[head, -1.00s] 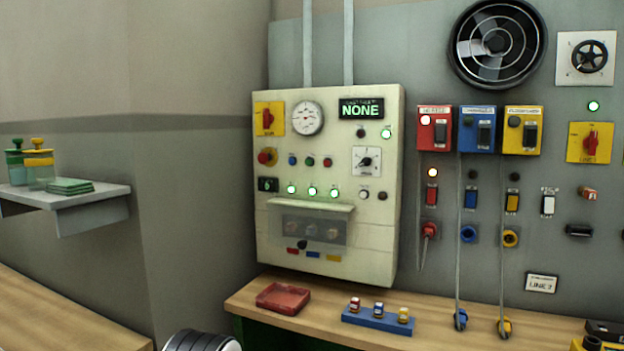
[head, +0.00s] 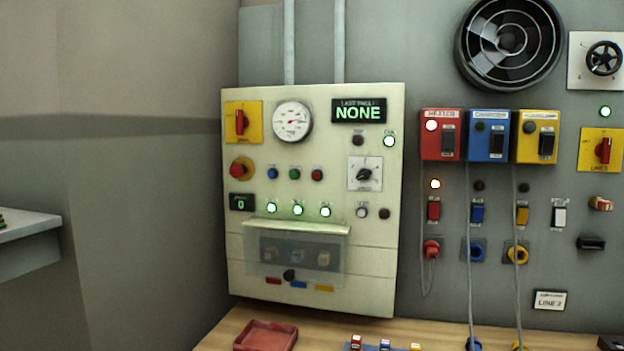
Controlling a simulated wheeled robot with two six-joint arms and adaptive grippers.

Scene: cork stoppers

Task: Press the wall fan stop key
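The wall fan (head: 509,42) is a round black-rimmed unit at the top right of the head view. The cream control panel (head: 386,246) hangs left of it. On the panel sit a blue button (head: 272,173), a green button (head: 294,174) and a red button (head: 317,175) in a row. A larger red knob (head: 238,169) is to their left. Small labels are too blurred to tell which key is the fan stop. The display (head: 358,111) reads NONE. Neither gripper is in view.
Red, blue and yellow switch boxes (head: 441,147) with hanging cords are right of the panel. A wooden bench (head: 322,331) with a red tray (head: 265,336) lies below. A grey shelf (head: 28,256) juts in at left.

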